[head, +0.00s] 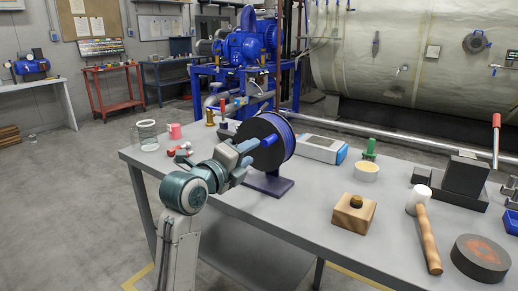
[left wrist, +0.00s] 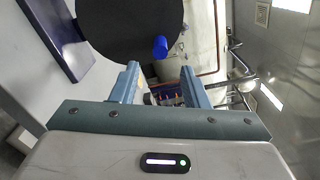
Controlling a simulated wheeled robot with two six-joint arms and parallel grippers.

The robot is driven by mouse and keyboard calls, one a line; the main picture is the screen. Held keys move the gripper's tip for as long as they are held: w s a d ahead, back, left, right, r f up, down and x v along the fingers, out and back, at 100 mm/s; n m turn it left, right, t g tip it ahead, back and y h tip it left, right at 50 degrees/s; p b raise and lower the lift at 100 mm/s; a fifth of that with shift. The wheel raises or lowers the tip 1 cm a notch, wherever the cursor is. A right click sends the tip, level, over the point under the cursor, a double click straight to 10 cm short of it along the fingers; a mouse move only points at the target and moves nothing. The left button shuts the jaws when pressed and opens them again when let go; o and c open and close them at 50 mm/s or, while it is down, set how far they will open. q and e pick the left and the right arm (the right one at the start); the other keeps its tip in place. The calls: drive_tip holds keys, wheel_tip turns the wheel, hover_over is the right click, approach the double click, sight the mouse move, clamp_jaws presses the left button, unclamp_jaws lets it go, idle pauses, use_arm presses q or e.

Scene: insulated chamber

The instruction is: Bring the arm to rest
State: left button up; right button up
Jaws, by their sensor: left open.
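My left arm comes in from the lower left in the head view. My left gripper (head: 250,160) is above the grey workbench (head: 300,205), just left of a black reel (head: 264,128) with a blue rim. In the left wrist view my left gripper (left wrist: 160,85) is open, with nothing between its two blue-grey fingers. The reel's black disc (left wrist: 118,28) and its blue knob (left wrist: 160,47) are ahead of the fingertips; I see no grip on the knob. The reel stands upright on a dark purple base (head: 269,184). My right gripper is in neither view.
On the bench are a wooden block (head: 354,213), a mallet (head: 427,235), a round dark disc (head: 480,257) and a white-and-blue box (head: 321,148). A glass jar (head: 147,134) and pink mug (head: 174,130) stand at the back left. Open floor lies left of the bench.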

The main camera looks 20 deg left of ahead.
use_arm(q)
drive_tip(key=shift+v, duration=1.2)
